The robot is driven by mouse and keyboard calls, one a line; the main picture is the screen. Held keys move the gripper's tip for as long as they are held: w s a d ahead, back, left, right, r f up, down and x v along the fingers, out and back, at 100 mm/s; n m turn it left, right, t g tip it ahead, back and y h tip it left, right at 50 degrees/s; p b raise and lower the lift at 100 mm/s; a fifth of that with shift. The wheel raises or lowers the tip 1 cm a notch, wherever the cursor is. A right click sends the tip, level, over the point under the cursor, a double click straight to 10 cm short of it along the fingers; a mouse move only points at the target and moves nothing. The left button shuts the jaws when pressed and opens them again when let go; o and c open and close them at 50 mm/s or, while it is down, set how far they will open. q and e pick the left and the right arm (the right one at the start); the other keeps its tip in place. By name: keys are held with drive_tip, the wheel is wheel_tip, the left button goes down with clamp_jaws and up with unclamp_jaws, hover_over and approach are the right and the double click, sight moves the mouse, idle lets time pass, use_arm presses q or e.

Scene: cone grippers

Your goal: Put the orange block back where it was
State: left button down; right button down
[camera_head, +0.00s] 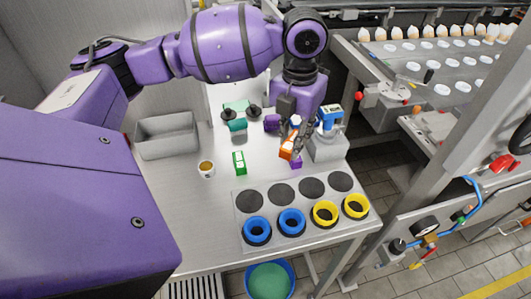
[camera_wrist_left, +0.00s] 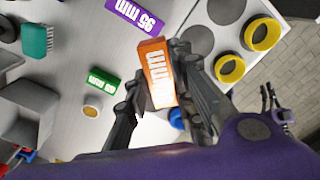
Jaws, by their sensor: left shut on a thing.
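The orange block (camera_head: 287,149) hangs tilted from my left gripper (camera_head: 291,138), which is shut on it. In the left wrist view the orange block (camera_wrist_left: 153,66) sits between the two dark fingers, with white lettering on its face. A purple block (camera_head: 296,162) lies on the table just below and beside the held block; in the wrist view it (camera_wrist_left: 131,14) reads "95 mm". Whether the orange block touches the table is hard to tell. My right gripper is not in view.
A plate (camera_head: 241,238) with dark discs, two blue rings and two yellow rings lies at the table's front. A grey bin (camera_head: 167,137), a small cup (camera_head: 206,169), a teal-headed tool (camera_head: 236,122) and a grey device (camera_head: 328,148) stand around. Clear table lies front left.

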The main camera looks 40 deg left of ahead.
use_arm(q)
hover_over(266, 162)
drive_tip(key=f, duration=0.6)
drive_tip(key=shift+d+f, duration=0.2)
drive_tip(key=shift+f, duration=0.15)
drive_tip(key=shift+w+a+f, duration=0.1)
drive_tip(key=shift+a+f, duration=0.05)
drive_tip(key=shift+f, duration=0.75)
drive_tip(key=shift+a+f, duration=0.1)
drive_tip(key=shift+f, duration=0.8)
drive_tip(key=shift+f, duration=0.2)
drive_tip(key=c, duration=1.5)
unclamp_jaws()
wheel_tip(266, 162, up, 12)
drive_tip(key=shift+r, duration=0.2)
